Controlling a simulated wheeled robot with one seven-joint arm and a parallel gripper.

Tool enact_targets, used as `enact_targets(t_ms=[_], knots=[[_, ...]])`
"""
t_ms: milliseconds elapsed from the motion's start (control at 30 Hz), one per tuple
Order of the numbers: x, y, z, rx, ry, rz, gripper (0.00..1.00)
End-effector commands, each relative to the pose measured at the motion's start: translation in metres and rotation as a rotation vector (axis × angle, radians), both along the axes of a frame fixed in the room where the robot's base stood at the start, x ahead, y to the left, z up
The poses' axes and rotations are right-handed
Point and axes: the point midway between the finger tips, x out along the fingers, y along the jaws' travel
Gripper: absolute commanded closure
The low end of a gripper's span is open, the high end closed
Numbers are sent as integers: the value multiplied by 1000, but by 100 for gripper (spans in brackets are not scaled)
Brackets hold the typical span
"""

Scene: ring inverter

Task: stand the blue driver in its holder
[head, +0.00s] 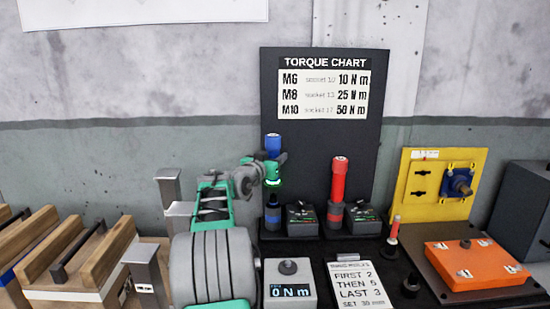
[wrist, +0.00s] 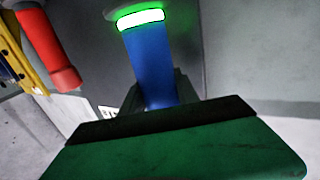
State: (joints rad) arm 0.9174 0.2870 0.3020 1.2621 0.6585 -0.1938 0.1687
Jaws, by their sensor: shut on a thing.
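The blue driver (head: 273,144) is upright at the left front of the torque chart board, with a lit green ring low on its body. My gripper (head: 273,168) is shut on it above that ring. The dark holder with a blue band (head: 272,216) is directly below the driver. I cannot tell whether the driver's lower end is inside it. In the wrist view the blue driver (wrist: 152,65) and its glowing ring are close up, beyond a green finger (wrist: 180,150); the holder cannot be made out there.
A red driver (head: 338,178) stands in a similar holder to the right, its top lower than the blue one's. Small dark boxes (head: 303,220) flank the holders. A torque display (head: 290,285) and a note card (head: 358,285) lie in front. An orange box (head: 475,264) is at right.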

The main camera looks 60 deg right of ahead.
Motion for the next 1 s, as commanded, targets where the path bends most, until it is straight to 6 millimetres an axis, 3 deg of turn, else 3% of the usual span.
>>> enact_targets(t_ms=[533, 1000], knots=[[0, 0, -67, -7, -4, 0, 100], [0, 0, -73, -7, -4, 0, 100]])
